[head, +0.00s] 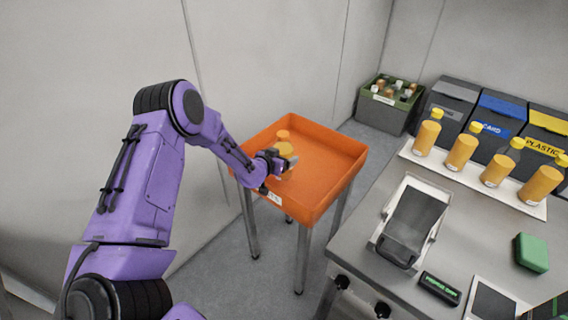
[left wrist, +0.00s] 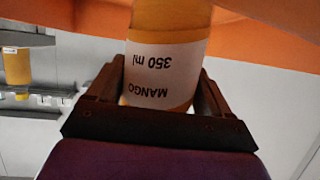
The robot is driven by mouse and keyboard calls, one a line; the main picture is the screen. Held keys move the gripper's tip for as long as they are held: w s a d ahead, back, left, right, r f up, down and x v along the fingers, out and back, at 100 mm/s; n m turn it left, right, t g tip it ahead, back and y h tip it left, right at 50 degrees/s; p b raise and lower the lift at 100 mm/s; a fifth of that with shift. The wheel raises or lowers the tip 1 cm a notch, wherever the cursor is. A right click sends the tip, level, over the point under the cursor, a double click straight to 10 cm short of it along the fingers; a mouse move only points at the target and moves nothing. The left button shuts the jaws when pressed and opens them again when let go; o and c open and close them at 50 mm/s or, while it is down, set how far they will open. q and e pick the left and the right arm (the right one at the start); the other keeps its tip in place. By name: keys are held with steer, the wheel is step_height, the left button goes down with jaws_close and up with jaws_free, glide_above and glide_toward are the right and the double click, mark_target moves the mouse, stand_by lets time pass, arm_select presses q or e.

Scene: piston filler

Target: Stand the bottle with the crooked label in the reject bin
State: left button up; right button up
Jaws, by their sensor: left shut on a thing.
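My left gripper (head: 275,160) is over the orange reject bin (head: 335,148), near its left side. It is shut on a bottle (head: 285,148) of orange drink, which shows partly behind the gripper with its orange cap up. The bottle looks roughly upright; I cannot tell whether its base touches the bin floor. In the left wrist view the bottle (left wrist: 168,20) sits between both fingers (left wrist: 160,95), its white label reading MANGO 350 ml upside down in the picture. The label edge looks slightly slanted there. My right gripper is out of view.
The rest of the bin floor is clear. Several similar bottles (head: 461,152) stand on a white tray on the steel table (head: 370,290) at right.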

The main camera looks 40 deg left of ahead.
arm_select(q)
steer(key=f, duration=0.1)
steer(key=w+f, duration=0.1)
steer(key=f, duration=0.1)
steer(key=shift+f, duration=0.1)
steer(key=shift+a+f, duration=0.1)
steer(key=shift+f, duration=0.3)
steer(key=shift+f, duration=0.1)
steer(key=o, duration=1.4)
steer(key=shift+o, duration=0.2)
steer(key=shift+s+r, duration=0.15)
steer(key=shift+r, duration=0.1)
steer(key=b+v, duration=0.1)
steer(key=v, duration=1)
steer(key=shift+s, duration=0.4)
